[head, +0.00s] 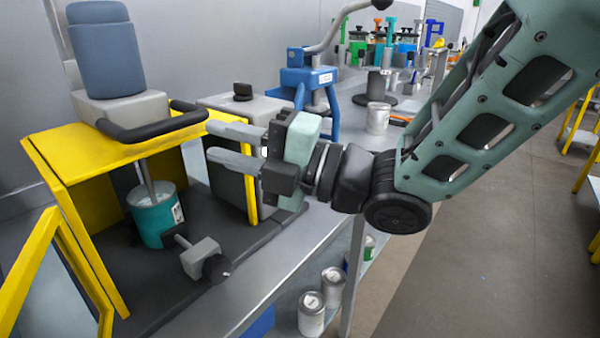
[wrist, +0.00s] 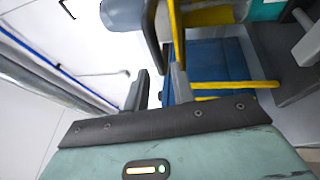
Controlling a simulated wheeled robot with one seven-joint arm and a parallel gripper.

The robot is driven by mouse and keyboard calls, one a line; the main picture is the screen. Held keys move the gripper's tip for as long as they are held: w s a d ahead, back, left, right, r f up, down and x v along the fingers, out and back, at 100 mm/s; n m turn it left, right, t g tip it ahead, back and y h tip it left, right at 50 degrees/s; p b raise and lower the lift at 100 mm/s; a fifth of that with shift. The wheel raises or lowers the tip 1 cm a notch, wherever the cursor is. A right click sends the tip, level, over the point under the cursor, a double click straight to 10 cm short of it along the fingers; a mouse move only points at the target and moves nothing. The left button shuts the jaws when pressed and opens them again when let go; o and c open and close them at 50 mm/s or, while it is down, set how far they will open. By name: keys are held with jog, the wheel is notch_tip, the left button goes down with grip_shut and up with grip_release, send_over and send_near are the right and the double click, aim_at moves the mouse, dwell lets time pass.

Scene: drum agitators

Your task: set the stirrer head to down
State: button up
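The stirrer head is a blue motor (head: 106,45) on a grey block (head: 122,108), above a yellow frame (head: 112,152). A black U-shaped handle (head: 158,125) sticks out from the block toward my gripper. A metal shaft (head: 147,178) runs down from beneath the frame's top into a teal can (head: 158,215); its lower end is hidden in the can. My gripper (head: 212,143) is open and empty, its fingers pointing at the handle's right end, with a small apparent gap. In the wrist view, the fingers (wrist: 160,85) are apart, with the dark handle (wrist: 150,25) ahead of them.
A yellow-framed door (head: 45,262) stands open at the front left. A blue press (head: 308,82) stands behind my gripper. Cans (head: 312,312) stand on a lower shelf.

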jog(key=b+v, duration=0.5)
jog(key=v, duration=0.4)
jog(key=shift+d+b, duration=0.2)
jog(key=shift+b, duration=0.2)
jog(key=shift+w, duration=0.1)
jog(key=w+d+f+m+t+h+p, duration=0.1)
jog(key=w+d+f+m+h+p, duration=0.2)
jog(key=m+h, duration=0.35)
jog(key=w+d+f+m+t+h+p, duration=0.1)
jog(key=f+m+h+p, duration=0.2)
jog(key=f+m+h, duration=0.35)
jog(key=s+d+f+m+g+h+p, duration=0.1)
jog(key=s+d+m+g+h+p, duration=0.1)
jog(key=s+d+m+g, duration=0.2)
jog(key=s+d+f+m+g+h+p, duration=0.1)
jog(key=s+d+m+g+h, duration=0.2)
jog(key=s+m, duration=0.5)
jog(key=s+d+g, duration=0.1)
jog(key=s, duration=0.3)
jog(key=shift+s+f+m+p, duration=0.3)
jog(key=shift+s+f+p, duration=0.05)
jog(key=shift+p, duration=0.05)
